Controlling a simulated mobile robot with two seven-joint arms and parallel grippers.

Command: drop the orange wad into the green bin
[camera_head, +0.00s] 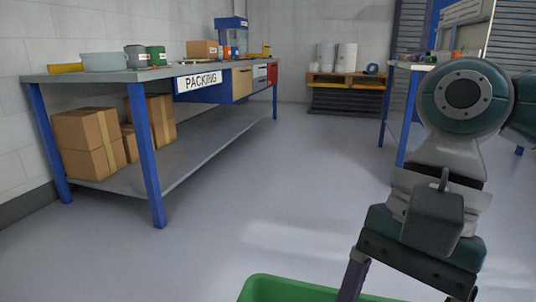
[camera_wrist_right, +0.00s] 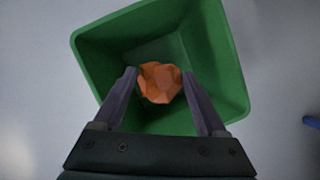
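The orange wad (camera_wrist_right: 160,82) is crumpled and sits between the two fingertips of my right gripper (camera_wrist_right: 160,76) in the right wrist view. The fingers touch it on both sides and appear shut on it. The green bin (camera_wrist_right: 88,48) is behind and below the wad, with its open mouth facing the gripper. In the head view the bin's green rim (camera_head: 290,285) shows at the bottom edge, mostly cut off. My right gripper (camera_head: 352,280) points down there over the bin, and the wad is hidden. My left gripper is not in view.
A packing bench (camera_head: 200,85) with blue legs stands at left, with cardboard boxes (camera_head: 90,140) on its lower shelf. Another blue-legged table (camera_head: 400,115) is at the right, partly behind my arm. The grey floor between is clear.

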